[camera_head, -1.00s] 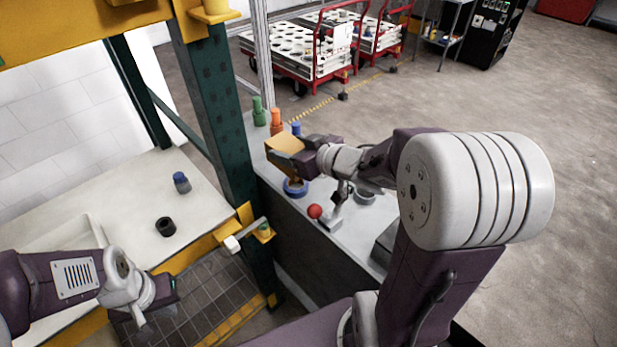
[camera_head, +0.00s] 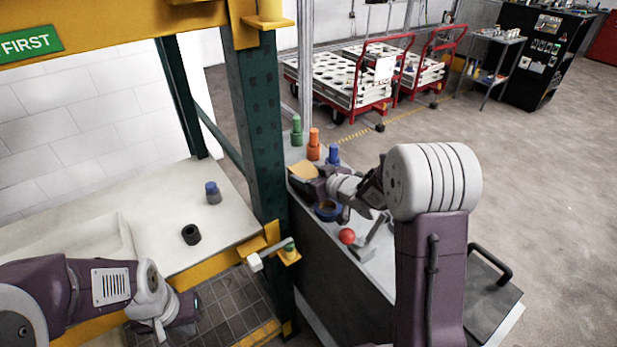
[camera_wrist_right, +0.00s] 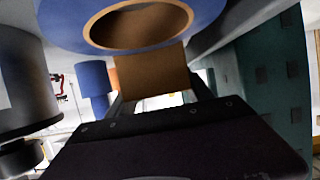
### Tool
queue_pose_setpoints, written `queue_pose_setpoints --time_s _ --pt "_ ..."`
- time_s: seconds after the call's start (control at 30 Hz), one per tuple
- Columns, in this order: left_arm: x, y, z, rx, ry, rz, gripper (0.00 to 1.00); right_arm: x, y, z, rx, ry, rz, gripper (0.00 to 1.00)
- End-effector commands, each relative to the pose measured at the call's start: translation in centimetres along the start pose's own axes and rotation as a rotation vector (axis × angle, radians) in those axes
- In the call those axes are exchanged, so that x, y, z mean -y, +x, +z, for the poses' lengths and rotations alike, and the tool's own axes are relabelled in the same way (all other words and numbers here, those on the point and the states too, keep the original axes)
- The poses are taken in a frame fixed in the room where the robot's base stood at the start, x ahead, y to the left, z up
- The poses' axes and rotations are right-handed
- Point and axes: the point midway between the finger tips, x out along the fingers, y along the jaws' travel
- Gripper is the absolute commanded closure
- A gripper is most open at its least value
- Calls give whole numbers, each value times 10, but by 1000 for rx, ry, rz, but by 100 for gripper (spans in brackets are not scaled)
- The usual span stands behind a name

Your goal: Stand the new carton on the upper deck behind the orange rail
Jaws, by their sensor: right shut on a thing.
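The tan carton (camera_head: 303,170) is between the jaws of my right gripper (camera_head: 310,180), which is shut on it above the grey bench. An orange-yellow rail (camera_head: 120,50) crosses the top left on a green post. The deck behind this upper rail is not in view. A lower rail (camera_head: 205,268) edges a pale deck (camera_head: 130,195). My left gripper (camera_head: 182,318) is low at left, apart from the objects; its jaws are unclear.
Green (camera_head: 297,130), orange (camera_head: 314,145) and blue (camera_head: 333,155) bottles stand at the bench's far end. The tape roll (camera_head: 328,212) and a red ball (camera_head: 347,236) are nearer. A dark ring (camera_head: 191,234) and blue-capped bottle (camera_head: 213,193) stand on the pale deck. The green post (camera_head: 258,130) separates deck and bench.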

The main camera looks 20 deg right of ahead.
Motion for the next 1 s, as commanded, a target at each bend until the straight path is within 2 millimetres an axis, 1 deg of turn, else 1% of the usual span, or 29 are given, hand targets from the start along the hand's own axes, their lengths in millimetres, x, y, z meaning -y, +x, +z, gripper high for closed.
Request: queue_pose_setpoints --time_s 0.13,0.3,0.33,0.37,0.4,0.67,0.77,0.87,1.0 --pt "0 -1 0 0 0 0 100 0 0 -2 -3 -1 0 97" --pt "0 4 0 0 0 0 100 0 2 4 -2 -1 0 97" --pt "0 3 0 0 0 0 100 0 1 3 0 0 0 32" --pt "0 2 0 0 0 0 100 0 1 3 0 0 0 23" --pt "0 2 0 0 0 0 100 0 1 3 0 0 0 18" --pt "0 2 0 0 0 0 100 0 1 2 0 0 0 18" --pt "0 -3 0 0 0 0 100 0 -2 -3 -1 -1 0 18" --pt "0 -2 0 0 0 0 100 -1 -14 -3 -1 0 3 18" --pt "0 -6 -1 0 0 0 100 -2 -45 -4 -2 -1 4 18"
